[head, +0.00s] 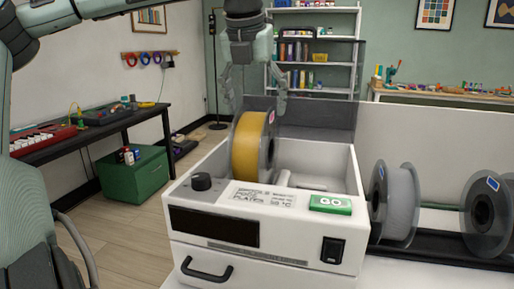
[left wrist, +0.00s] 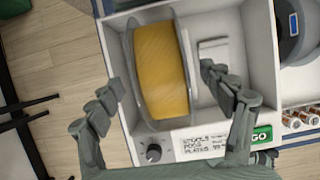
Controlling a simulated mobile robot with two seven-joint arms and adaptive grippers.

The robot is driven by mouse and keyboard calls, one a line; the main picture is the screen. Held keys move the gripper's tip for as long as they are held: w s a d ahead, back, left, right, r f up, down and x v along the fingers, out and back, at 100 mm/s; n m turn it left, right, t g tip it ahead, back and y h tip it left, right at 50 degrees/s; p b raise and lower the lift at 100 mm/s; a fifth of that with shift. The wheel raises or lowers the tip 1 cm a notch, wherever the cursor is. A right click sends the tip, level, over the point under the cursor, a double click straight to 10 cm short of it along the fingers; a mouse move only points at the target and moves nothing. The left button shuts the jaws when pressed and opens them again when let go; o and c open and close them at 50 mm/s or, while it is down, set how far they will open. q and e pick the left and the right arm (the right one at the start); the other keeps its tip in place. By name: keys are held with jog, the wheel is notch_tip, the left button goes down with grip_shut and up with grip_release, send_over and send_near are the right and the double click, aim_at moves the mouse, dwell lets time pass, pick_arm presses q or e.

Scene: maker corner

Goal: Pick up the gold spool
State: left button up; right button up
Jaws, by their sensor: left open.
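The gold spool (head: 247,146) stands upright in the open bay of a white machine (head: 308,228), its gold winding between two clear grey flanges. In the left wrist view the gold spool (left wrist: 160,70) lies between the fingers of my left gripper (left wrist: 165,93). In the head view my left gripper (head: 256,95) hangs from above, with its fingers spread to either side of the spool's top. It is open and no finger visibly grips the spool. The spool's lower edge is hidden by the machine's front wall. My right gripper is not in view.
The machine's clear lid (head: 318,122) stands raised behind the bay. A grey spool (head: 396,203) and a dark spool (head: 488,215) stand on a black rack at right. A green GO button (head: 330,204) and a black knob (head: 201,181) sit on the machine's front.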

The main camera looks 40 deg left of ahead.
pick_arm(q)
jog(key=shift+x, duration=1.1)
grip_shut()
jog(key=shift+w+r, duration=0.1)
jog(key=shift+r, duration=0.1)
